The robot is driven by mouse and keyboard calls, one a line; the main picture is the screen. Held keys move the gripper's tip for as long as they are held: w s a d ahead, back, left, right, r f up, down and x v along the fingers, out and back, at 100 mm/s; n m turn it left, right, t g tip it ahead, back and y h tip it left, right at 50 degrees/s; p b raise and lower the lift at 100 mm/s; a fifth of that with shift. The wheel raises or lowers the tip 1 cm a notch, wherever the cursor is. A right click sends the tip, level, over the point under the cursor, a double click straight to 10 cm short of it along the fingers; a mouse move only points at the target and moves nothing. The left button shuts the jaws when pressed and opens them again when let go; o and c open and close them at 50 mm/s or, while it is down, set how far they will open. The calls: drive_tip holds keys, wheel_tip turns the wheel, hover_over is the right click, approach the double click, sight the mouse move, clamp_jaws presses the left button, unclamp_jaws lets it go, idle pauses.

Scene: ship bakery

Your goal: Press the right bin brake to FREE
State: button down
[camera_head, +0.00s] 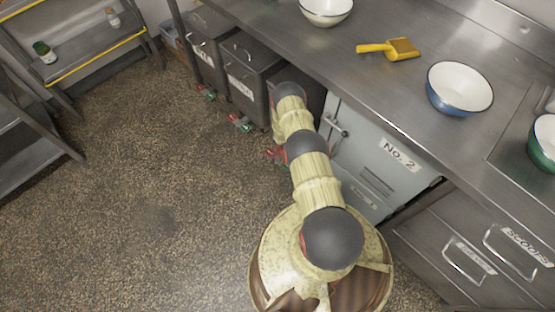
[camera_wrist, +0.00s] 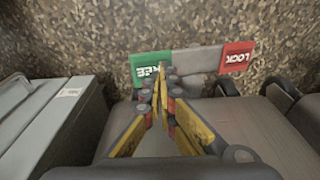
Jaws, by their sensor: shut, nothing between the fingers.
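In the wrist view a brake pedal has a green FREE pad (camera_wrist: 149,68) on the left, a grey middle (camera_wrist: 197,60) and a red LOCK pad (camera_wrist: 236,57) on the right. My gripper (camera_wrist: 168,76) is shut and empty, its fingertips overlapping the right end of the FREE pad. I cannot tell whether they touch it, or which way the pedal is tilted. In the head view my arm covers most of the right bin (camera_head: 316,99). Part of its brake pedal (camera_head: 274,154) shows as red beside my arm. My gripper is hidden there.
Two more dark bins, the middle one (camera_head: 246,80) and the left one (camera_head: 206,46), stand under the steel counter (camera_head: 300,42) with their own pedals. A grey No. 2 cabinet (camera_head: 388,163) is right of my arm. The speckled floor (camera_head: 150,160) at left is clear.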

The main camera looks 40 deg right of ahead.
drive_tip(key=shift+f, duration=1.65)
idle(0.9)
drive_tip(key=shift+r+p, duration=1)
drive_tip(key=shift+r, duration=2.5)
